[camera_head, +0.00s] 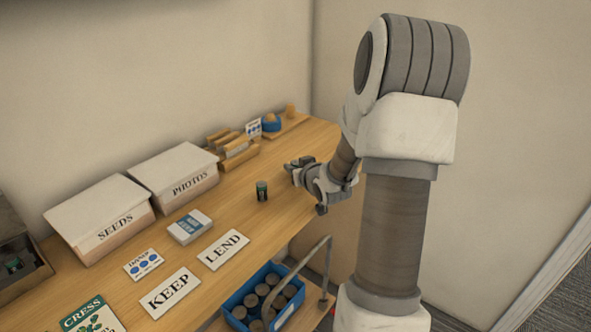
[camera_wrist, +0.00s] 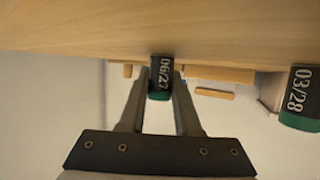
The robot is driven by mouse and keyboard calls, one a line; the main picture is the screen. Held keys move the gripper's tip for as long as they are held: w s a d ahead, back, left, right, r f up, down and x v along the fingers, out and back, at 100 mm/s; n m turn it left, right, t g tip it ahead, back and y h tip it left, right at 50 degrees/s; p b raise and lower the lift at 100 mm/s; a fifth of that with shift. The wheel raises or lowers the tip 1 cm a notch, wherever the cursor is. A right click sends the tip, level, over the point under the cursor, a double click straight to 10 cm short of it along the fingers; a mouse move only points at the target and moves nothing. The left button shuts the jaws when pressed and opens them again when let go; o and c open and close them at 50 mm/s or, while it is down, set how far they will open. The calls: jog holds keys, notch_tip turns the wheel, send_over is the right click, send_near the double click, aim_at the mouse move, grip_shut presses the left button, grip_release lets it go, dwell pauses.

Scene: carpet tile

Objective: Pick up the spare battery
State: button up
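A dark battery (camera_wrist: 161,76) marked 06/27 with a green end is between my gripper's fingers in the wrist view. My gripper (camera_head: 294,165) is low over the right part of the table, and its fingers (camera_wrist: 162,84) meet the battery's two sides with no clear gap. In the head view this battery is hard to make out among the dark fingertips. A second dark battery (camera_head: 262,190) with green stands on the table left of my gripper. It appears to be the one marked 03/28 (camera_wrist: 300,98) at the right of the wrist view.
On the wooden table (camera_head: 228,205) are SEEDS (camera_head: 105,225) and PHOTOS (camera_head: 178,182) boxes, a wooden rack (camera_head: 232,148), and KEEP (camera_head: 171,292) and LEND (camera_head: 223,249) cards. A blue crate (camera_head: 246,287) of dark cylinders sits at the front. Bare tabletop surrounds the standing battery.

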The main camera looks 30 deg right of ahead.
grip_shut()
jog(key=shift+r, duration=0.15)
